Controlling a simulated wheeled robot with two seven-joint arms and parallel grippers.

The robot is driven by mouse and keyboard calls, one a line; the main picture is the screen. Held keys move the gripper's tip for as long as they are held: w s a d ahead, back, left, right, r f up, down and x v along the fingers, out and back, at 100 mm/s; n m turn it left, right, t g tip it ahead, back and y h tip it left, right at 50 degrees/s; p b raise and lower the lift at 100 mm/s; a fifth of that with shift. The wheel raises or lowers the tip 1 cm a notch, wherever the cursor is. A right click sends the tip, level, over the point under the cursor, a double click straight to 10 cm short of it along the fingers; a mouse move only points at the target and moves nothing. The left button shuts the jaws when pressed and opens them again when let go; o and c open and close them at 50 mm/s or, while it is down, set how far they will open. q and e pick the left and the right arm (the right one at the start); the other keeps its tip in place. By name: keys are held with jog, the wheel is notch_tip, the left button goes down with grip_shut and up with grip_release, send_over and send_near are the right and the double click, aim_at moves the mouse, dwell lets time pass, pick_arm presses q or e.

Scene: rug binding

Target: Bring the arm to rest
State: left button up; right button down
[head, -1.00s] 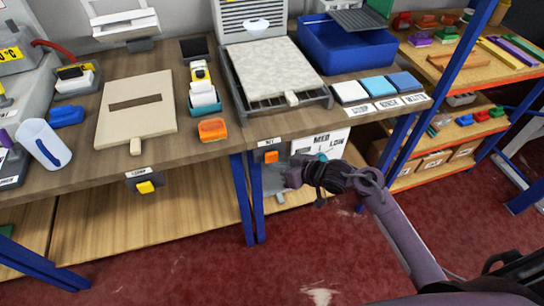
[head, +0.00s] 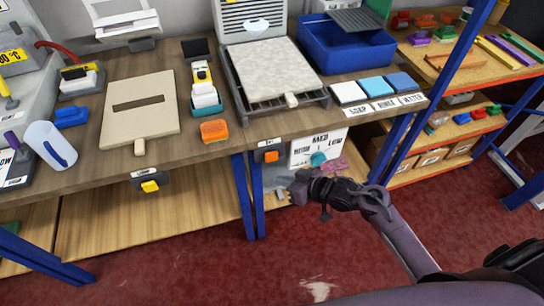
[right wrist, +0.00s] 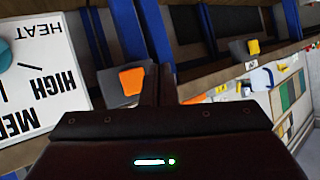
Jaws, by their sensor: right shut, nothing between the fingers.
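My right arm reaches in from the lower right in the head view. Its gripper (head: 284,187) hangs in front of the workbench's front edge, below the orange switch (head: 271,156). The fingers are shut with nothing between them. In the right wrist view the gripper (right wrist: 150,85) points toward the bench front, with an orange switch (right wrist: 132,81) just beyond it. My left gripper is not in view.
A white heat panel (head: 303,151) with a teal knob (head: 318,159) sits close above my right gripper. Blue bench legs (head: 242,195) stand nearby. The bench top (head: 180,160) holds several tools and trays. The red floor (head: 200,270) in front is clear.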

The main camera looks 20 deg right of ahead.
dwell(0.6)
jog(key=s+d+f+m+g+h, duration=0.2)
jog(key=s+f, duration=0.5)
jog(key=f, duration=0.6)
jog(key=s+d+f+m+g+h, duration=0.1)
jog(key=s+d+f+h, duration=0.2)
jog(key=s+f, duration=0.7)
jog(key=s+d+f+g+h, duration=0.1)
jog(key=s+f+g, duration=0.1)
jog(key=s+f, duration=0.5)
jog(key=s+d+f+g+h, duration=0.1)
jog(key=s+f, duration=0.7)
jog(key=s, duration=0.8)
jog(key=shift+f+g+h, duration=0.15)
jog(key=shift+g+h, duration=0.35)
jog(key=shift+g, duration=0.7)
